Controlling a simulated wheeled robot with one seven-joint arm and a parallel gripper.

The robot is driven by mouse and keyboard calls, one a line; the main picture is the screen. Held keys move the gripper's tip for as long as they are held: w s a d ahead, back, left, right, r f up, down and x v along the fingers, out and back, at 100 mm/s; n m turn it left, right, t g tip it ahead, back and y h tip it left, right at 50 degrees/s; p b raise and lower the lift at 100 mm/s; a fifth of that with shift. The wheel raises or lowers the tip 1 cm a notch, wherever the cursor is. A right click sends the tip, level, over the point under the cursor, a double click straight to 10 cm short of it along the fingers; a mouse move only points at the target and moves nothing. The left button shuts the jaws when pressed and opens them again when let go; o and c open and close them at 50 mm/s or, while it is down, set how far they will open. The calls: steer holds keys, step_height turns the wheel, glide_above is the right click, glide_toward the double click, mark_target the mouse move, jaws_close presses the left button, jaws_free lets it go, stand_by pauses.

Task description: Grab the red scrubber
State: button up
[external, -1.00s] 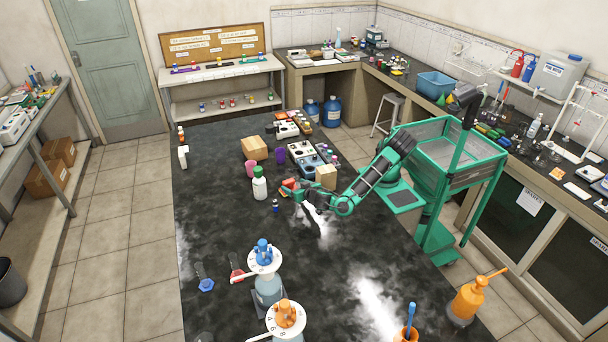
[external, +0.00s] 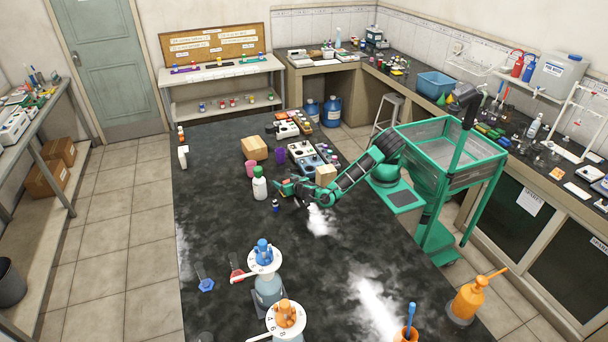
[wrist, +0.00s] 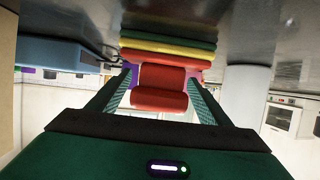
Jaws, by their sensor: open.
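My gripper (external: 284,188) is low over the dark bench, just right of the white bottle with a green cap (external: 259,186). A small red-orange patch shows at its tip, too small to make out. In the wrist view my gripper (wrist: 162,82) has its two fingers apart. Red rounded pieces, apparently the red scrubber (wrist: 159,100), lie between the fingers. Gaps show beside them, and I cannot tell whether they touch. Yellow (wrist: 168,46) and green (wrist: 168,33) bands lie beyond the red.
A purple cup (external: 280,155), a pink cup (external: 252,168) and a cardboard box (external: 254,147) stand behind the gripper. A small dark blue vial (external: 275,205) is close in front. Flasks on stands (external: 268,288) are nearer the camera. Open bench lies between.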

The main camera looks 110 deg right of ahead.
steer(key=c, duration=1.1)
steer(key=shift+c, duration=0.2)
steer(key=shift+r, duration=0.1)
